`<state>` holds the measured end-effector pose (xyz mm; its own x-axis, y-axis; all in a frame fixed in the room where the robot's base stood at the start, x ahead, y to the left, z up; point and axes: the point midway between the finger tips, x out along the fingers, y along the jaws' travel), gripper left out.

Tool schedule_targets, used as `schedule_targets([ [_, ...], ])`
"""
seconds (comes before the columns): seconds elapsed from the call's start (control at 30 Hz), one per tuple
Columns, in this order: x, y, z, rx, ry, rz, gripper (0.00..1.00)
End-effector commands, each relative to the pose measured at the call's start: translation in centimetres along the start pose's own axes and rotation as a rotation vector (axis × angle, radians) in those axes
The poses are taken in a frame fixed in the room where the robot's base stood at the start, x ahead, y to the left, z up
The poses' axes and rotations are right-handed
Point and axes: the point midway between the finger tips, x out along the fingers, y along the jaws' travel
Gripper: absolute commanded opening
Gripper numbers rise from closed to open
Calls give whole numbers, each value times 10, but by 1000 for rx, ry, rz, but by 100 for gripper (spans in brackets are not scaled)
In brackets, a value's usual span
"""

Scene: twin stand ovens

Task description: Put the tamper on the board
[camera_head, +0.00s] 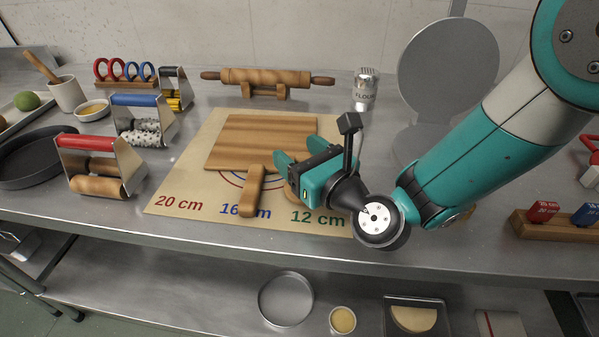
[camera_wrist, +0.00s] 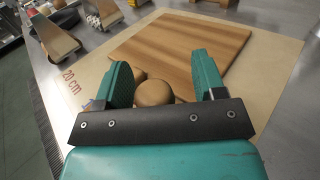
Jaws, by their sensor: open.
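The wooden board (camera_head: 258,140) lies flat on the tan mat, its handle pointing to the front edge; it also shows in the wrist view (camera_wrist: 190,42). A round wooden knob (camera_wrist: 153,92), which looks like the tamper's top, shows between my fingers in the wrist view. In the head view a little of the brown tamper (camera_head: 291,195) shows under my gripper, on the mat just right of the board's handle. My gripper (camera_head: 283,166) is open, its green fingers on either side of the knob with gaps. The tamper's lower part is hidden.
The mat (camera_head: 190,185) has printed size circles. Rollers (camera_head: 97,170) and a dark pan (camera_head: 35,162) stand left. A rolling pin (camera_head: 266,77) and a flour shaker (camera_head: 365,90) are behind. A round grey plate (camera_head: 448,62) stands right. The board's top is clear.

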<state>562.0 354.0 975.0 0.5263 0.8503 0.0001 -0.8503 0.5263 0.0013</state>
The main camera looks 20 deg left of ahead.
Motion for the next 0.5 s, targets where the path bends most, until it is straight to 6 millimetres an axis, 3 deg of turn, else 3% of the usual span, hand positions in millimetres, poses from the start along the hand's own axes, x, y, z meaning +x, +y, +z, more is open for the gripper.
schedule_targets([
  [0.1, 1, 3, 0, -2, 0, 6, 61],
  [0.33, 1, 3, 0, -1, 0, 6, 10],
  [0.5, 1, 2, 0, -1, 0, 4, 5],
])
